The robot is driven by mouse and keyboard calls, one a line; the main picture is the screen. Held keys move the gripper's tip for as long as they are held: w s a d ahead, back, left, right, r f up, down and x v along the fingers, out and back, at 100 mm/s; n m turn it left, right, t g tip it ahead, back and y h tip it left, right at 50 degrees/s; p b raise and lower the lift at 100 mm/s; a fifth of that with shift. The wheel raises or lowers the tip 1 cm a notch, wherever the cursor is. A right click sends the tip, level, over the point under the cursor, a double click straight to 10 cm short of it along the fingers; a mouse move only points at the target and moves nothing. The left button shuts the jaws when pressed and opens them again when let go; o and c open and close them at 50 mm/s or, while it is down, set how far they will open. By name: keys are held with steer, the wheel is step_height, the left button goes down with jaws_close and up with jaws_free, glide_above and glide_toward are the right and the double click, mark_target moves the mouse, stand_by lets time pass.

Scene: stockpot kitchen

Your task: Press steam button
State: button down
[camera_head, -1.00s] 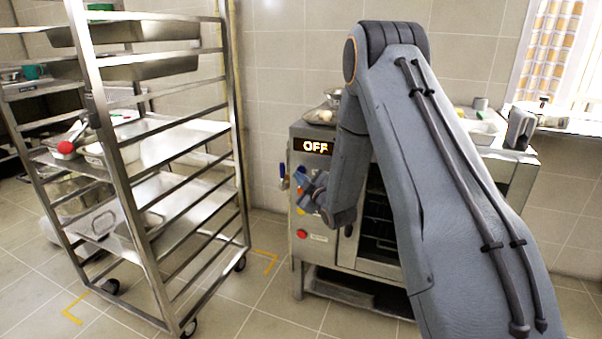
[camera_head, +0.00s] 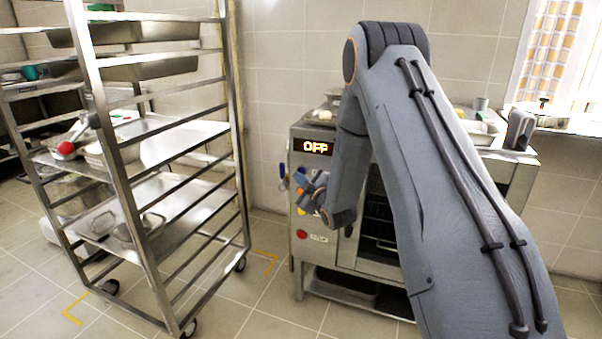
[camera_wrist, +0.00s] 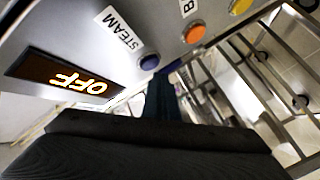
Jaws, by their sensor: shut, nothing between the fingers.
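The steam button is a blue round button (camera_wrist: 149,62) beside the STEAM label (camera_wrist: 119,28) on the oven's steel panel, in the wrist view. The lit display (camera_wrist: 60,80) near it reads OFF; it also shows in the head view (camera_head: 313,147). My gripper (camera_wrist: 163,82) is shut and empty, its dark fingers pointing at the panel with the tips just beside and below the blue button in the picture. I cannot tell whether they touch it. In the head view, my gripper (camera_head: 311,192) is small in front of the panel's buttons.
An orange button (camera_wrist: 194,33) and a yellow button (camera_wrist: 240,6) lie close to the blue one. A red button (camera_head: 302,234) is lower on the oven. A wheeled steel rack (camera_head: 130,150) with trays stands left of the oven, with bare floor between.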

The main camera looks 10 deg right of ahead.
steer(key=shift+w+d, duration=0.1)
stand_by(0.7)
steer(key=shift+w+d, duration=0.15)
steer(key=shift+w, duration=0.1)
steer(key=shift+w+d+b, duration=0.25)
steer(key=shift+w+b, duration=0.05)
stand_by(1.1)
steer(key=shift+s+a+p, duration=0.3)
steer(key=shift+s+a, duration=0.15)
steer(key=shift+s, duration=0.2)
steer(key=shift+s+a, duration=0.1)
steer(key=s+a+p, duration=0.1)
steer(key=s, duration=0.1)
steer(key=s+a, duration=0.1)
steer(key=s, duration=0.1)
steer(key=shift+a+p, duration=0.4)
stand_by(0.5)
